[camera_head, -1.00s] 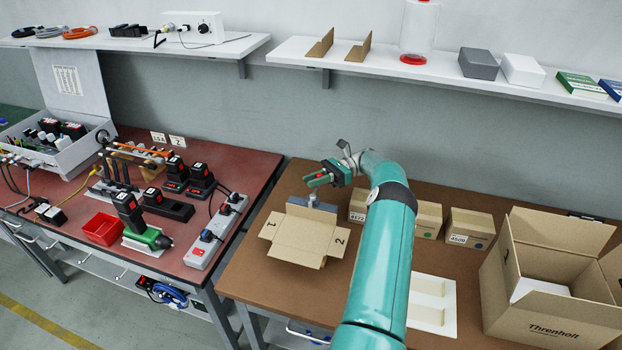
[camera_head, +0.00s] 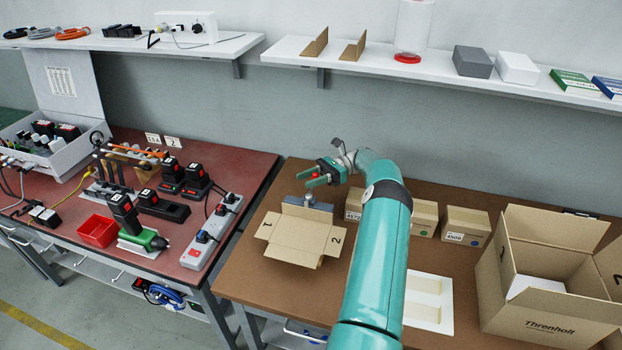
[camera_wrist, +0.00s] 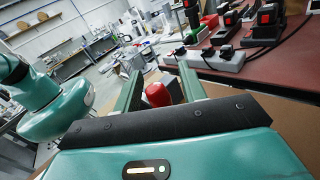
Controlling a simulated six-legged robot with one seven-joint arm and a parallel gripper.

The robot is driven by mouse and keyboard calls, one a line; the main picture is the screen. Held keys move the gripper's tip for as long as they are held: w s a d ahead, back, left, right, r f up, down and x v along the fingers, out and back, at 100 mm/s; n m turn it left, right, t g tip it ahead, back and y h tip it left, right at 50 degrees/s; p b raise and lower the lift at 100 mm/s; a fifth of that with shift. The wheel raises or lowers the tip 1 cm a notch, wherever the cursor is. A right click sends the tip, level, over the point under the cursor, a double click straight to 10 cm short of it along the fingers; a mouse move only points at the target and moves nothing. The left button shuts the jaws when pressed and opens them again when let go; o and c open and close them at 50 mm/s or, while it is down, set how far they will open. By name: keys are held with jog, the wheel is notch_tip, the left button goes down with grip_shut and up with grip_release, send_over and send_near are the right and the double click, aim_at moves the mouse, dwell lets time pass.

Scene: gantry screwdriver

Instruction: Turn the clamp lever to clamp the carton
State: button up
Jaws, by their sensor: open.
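The open carton (camera_head: 300,236) sits on the brown bench, with flaps spread and marked 1 and 2. A grey-blue clamp (camera_head: 308,206) stands at its back edge. The red knob of the clamp lever (camera_head: 315,175) shows just at my gripper (camera_head: 318,177), above the clamp. In the wrist view the red knob (camera_wrist: 157,94) lies between the two green fingers of my gripper (camera_wrist: 160,88). The fingers are apart, with gaps beside the knob. The lever's shaft is mostly hidden behind my gripper.
Small labelled cartons (camera_head: 465,226) stand right of my arm. A large open box (camera_head: 545,275) is at the right and a white tray (camera_head: 430,300) in front. A red-topped bench (camera_head: 170,262) with screwdrivers and a power strip (camera_head: 212,232) lies left. A shelf (camera_head: 440,75) runs above.

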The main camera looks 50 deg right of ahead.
jog(key=s+a+r, duration=0.9)
jog(key=s+r, duration=0.1)
jog(key=r, duration=0.2)
jog(key=shift+s+a+r, duration=0.15)
jog(key=shift+s+r, duration=0.15)
jog(key=shift+r, duration=0.1)
dwell(0.5)
